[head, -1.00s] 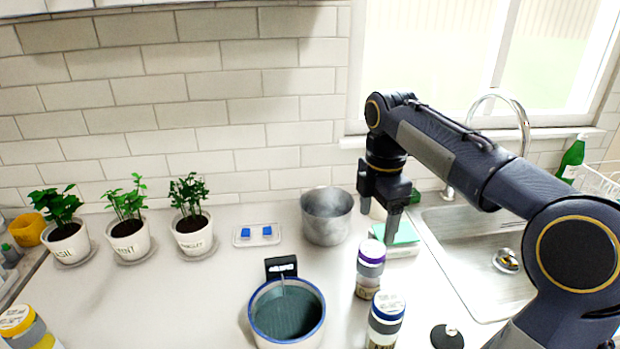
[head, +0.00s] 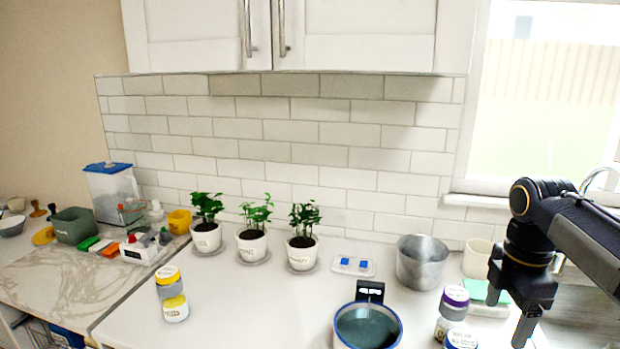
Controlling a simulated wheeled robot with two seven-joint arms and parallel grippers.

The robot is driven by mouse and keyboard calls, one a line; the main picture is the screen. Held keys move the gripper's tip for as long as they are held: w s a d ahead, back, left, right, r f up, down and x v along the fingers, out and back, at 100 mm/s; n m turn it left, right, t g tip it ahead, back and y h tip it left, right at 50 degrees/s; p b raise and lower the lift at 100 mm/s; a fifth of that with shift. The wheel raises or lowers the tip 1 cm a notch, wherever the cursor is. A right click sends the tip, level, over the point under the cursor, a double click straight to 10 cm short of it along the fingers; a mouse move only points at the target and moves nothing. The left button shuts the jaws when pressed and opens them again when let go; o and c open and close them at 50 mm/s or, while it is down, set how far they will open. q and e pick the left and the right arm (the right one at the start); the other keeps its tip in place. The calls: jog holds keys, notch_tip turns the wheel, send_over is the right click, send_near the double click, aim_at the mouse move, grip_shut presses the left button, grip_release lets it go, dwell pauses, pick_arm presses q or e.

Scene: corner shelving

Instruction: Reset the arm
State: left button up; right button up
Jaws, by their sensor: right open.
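My right gripper (head: 508,318) hangs fingers down at the right of the head view, at the end of my right arm. It is open, with nothing seen between its fingers. It is in front of a green sponge (head: 476,290) and right of the purple-lidded jar (head: 452,308). My left gripper is not in view.
A metal pot (head: 421,262) and a blue-rimmed pot (head: 338,332) stand on the counter left of the gripper. Potted herbs (head: 251,245) line the wall. A yellow-lidded jar (head: 172,296) stands at the front left. Cabinets (head: 365,35) hang above.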

jog(key=s+a+f+m+t+y, duration=0.2)
jog(key=s+a+f+m, duration=0.3)
jog(key=s+a+m, duration=0.2)
jog(key=s+a+f+m+t+y, duration=0.1)
jog(key=s+a+f+m+t, duration=0.2)
jog(key=s+a+f+m, duration=0.3)
jog(key=s+a+m, duration=0.1)
jog(key=s+m, duration=0.3)
jog(key=m, duration=0.1)
jog(key=shift+s+a+f+t+y, duration=0.25)
jog(key=shift+s+f+t+y, duration=0.05)
jog(key=shift+s+y, duration=0.1)
